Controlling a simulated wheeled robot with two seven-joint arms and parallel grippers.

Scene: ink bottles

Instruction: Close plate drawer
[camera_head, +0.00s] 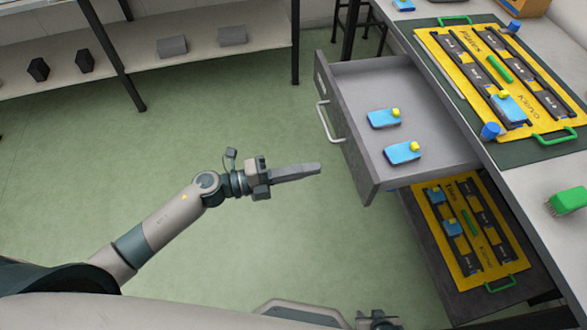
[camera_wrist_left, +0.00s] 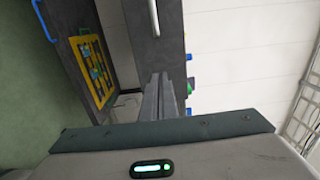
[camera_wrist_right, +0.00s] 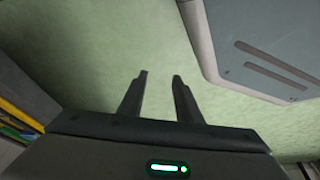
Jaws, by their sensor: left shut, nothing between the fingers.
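The lower drawer (camera_head: 462,297) is pulled out and holds a yellow plate (camera_head: 464,262) with black strips and blue bottles. In the left wrist view, the plate (camera_wrist_left: 85,50) stands at the left in its dark drawer, and a blue handle (camera_wrist_left: 44,22) shows at the drawer's edge. The upper drawer (camera_head: 350,75) is also out, above the lower one, with a white handle (camera_head: 326,122). My left gripper (camera_head: 318,168) is shut and empty, left of the upper drawer's front and apart from it. My right gripper (camera_wrist_right: 160,75) is open and empty over the floor.
On the worktop are another yellow plate (camera_head: 436,43), a blue cap (camera_head: 490,130) and a green brush (camera_head: 567,201). A shelf (camera_head: 205,35) stands at the back left. The green floor between is clear.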

